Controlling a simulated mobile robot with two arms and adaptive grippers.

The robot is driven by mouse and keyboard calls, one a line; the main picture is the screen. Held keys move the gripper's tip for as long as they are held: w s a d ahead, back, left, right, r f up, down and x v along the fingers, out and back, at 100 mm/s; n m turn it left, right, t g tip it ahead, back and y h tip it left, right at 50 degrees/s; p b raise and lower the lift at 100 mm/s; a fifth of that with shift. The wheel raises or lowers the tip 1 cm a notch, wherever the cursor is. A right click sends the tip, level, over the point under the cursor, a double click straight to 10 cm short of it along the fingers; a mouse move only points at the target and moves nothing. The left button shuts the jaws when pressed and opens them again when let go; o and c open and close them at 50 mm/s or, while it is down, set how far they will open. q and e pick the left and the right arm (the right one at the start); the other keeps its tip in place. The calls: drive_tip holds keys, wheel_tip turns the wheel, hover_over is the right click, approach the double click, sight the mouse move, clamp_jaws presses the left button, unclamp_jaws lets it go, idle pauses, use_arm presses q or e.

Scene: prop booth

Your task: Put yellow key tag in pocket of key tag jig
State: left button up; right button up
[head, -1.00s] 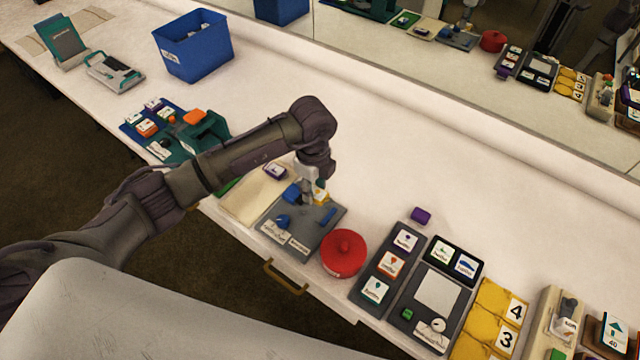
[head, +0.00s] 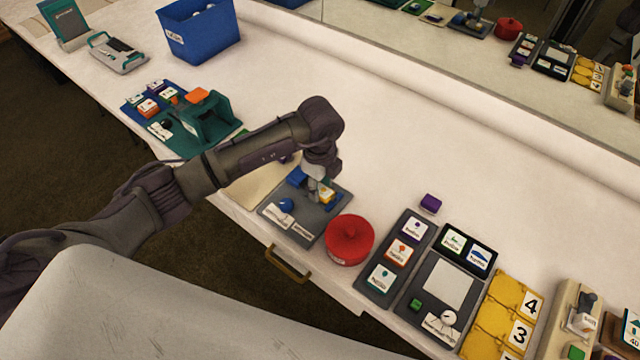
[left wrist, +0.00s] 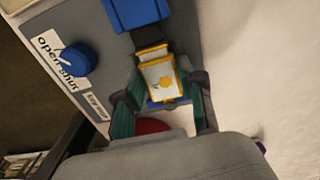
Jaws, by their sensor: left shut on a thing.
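The key tag jig is a grey plate (head: 306,213) with a blue knob (head: 286,205) and a blue block (head: 297,176). In the left wrist view the knob (left wrist: 78,59) sits beside an "open shut" label. My left gripper (head: 320,190) is over the right part of the jig, shut on the yellow key tag (head: 326,194). In the left wrist view the tag (left wrist: 162,79), yellow-rimmed with a white face, shows between the fingers (left wrist: 163,100). It is beside a dark recess and a blue part of the jig. I cannot tell whether it touches the jig. My right gripper is not in view.
A red round lidded pot (head: 349,240) stands close to the jig's right. Beyond it are a grey tag tray (head: 387,273) and a small purple block (head: 431,203). A green fixture (head: 205,122) is to the left. The bench behind the jig is clear.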

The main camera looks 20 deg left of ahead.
use_arm(q)
drive_tip(key=o, duration=1.1)
drive_tip(key=shift+c, duration=0.2)
drive_tip(key=shift+r, duration=0.1)
wheel_tip(320, 180, up, 12)
